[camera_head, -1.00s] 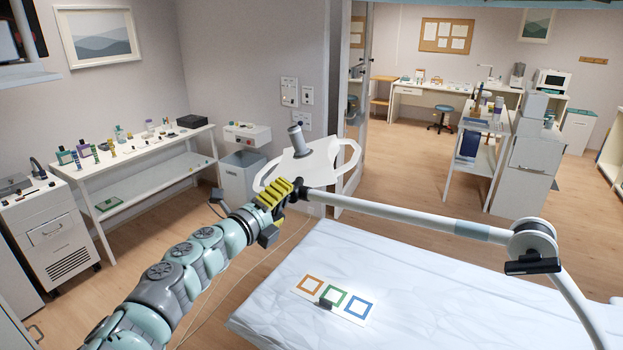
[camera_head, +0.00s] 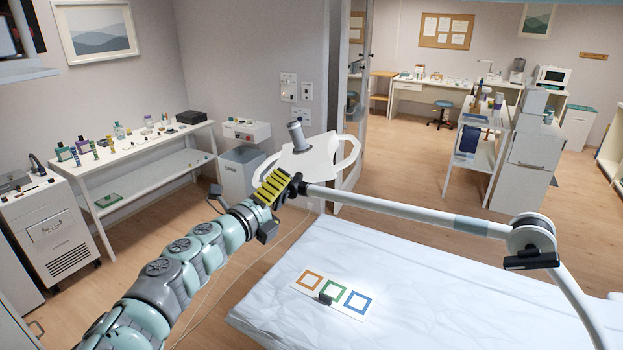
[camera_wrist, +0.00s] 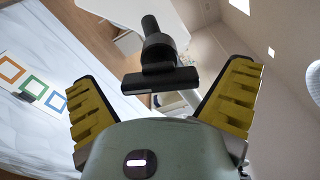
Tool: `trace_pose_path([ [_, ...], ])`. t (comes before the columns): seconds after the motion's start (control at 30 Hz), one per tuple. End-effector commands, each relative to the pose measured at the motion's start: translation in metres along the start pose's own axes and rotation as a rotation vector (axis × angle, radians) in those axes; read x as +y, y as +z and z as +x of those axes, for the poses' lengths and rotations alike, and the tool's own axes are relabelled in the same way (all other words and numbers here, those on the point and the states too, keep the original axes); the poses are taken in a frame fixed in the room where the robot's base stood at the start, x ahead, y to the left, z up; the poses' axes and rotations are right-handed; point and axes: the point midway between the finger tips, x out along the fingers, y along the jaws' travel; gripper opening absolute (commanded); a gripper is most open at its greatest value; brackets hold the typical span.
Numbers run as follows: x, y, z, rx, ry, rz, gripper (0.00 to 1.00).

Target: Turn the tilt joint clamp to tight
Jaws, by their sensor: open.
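The tilt joint clamp, a black bar-shaped lever on a dark round joint (camera_wrist: 160,78), is in the middle of the wrist view. In the head view the dark joint (camera_head: 297,181) sits where the pale boom meets the white tray head (camera_head: 308,158). My gripper (camera_head: 277,184) has yellow ribbed fingers and is at this joint. In the wrist view my gripper (camera_wrist: 166,76) is open, with one finger on each side of the lever and visible gaps to both. The lever lies crosswise between the fingers. Contact is not visible. In the head view my fingers partly hide the joint.
The boom (camera_head: 420,212) runs right to an elbow joint with another black lever (camera_head: 531,261). Below is a white couch (camera_head: 430,290) with a card of coloured squares (camera_head: 333,296). A shelf table (camera_head: 140,150) stands left. Floor beyond the boom is clear.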

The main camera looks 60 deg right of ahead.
Motion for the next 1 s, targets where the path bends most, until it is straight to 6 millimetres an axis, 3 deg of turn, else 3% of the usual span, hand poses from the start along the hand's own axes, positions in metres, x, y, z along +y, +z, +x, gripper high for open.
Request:
trace_pose_path([
  [0.17, 0.001, 0.002, -0.016, -0.002, 0.002, 0.002, 1.0],
  [0.7, 0.002, 0.002, -0.102, -0.007, 0.006, -0.002, 1.0],
  [1.0, 0.0, 0.001, -0.118, -0.002, 0.0, -0.001, 1.0],
])
